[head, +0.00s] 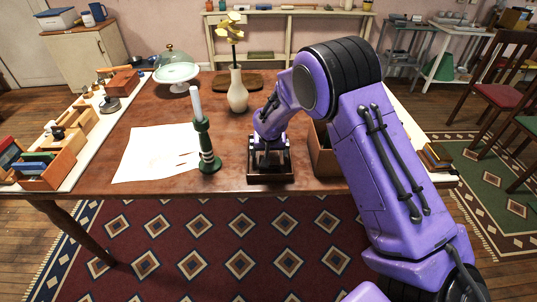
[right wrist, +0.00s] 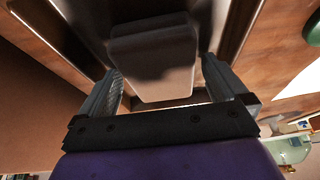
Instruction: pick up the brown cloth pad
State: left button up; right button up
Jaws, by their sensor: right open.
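A grey-brown block-like pad, which looks like the brown cloth pad (right wrist: 165,78), lies in a dark, shallow tray (head: 270,178) near the table's front edge. In the right wrist view the pad sits between the two fingers of my right gripper (right wrist: 165,88), with a gap on each side. The gripper is open. In the head view my right gripper (head: 268,158) reaches down into the tray and hides the pad. My left gripper is not in view.
A green candlestick (head: 207,145) with a pale candle stands left of the tray. A brown box (head: 322,150) stands close on the right, partly behind my arm. White paper (head: 155,152) lies at left. A white vase (head: 237,92) stands behind.

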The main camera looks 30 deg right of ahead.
aim_at(270, 153)
jog(key=shift+w+f, duration=0.1)
jog(key=shift+f, duration=0.1)
jog(key=shift+r, duration=0.1)
jog(key=shift+c, duration=0.3)
jog(key=c, duration=1)
jog(key=shift+c, duration=0.2)
jog(key=v, duration=0.4)
jog(key=shift+w+d+r+b, duration=0.15)
jog(key=shift+d+r+b, duration=0.15)
jog(key=shift+r, duration=0.15)
jog(key=s+r, duration=0.3)
jog(key=r, duration=0.1)
jog(key=shift+s+a+r, duration=0.2)
jog(key=shift+s+r, duration=0.05)
jog(key=shift+s, duration=0.15)
jog(key=s+r, duration=0.4)
jog(key=s, duration=0.5)
jog(key=shift+a, duration=0.5)
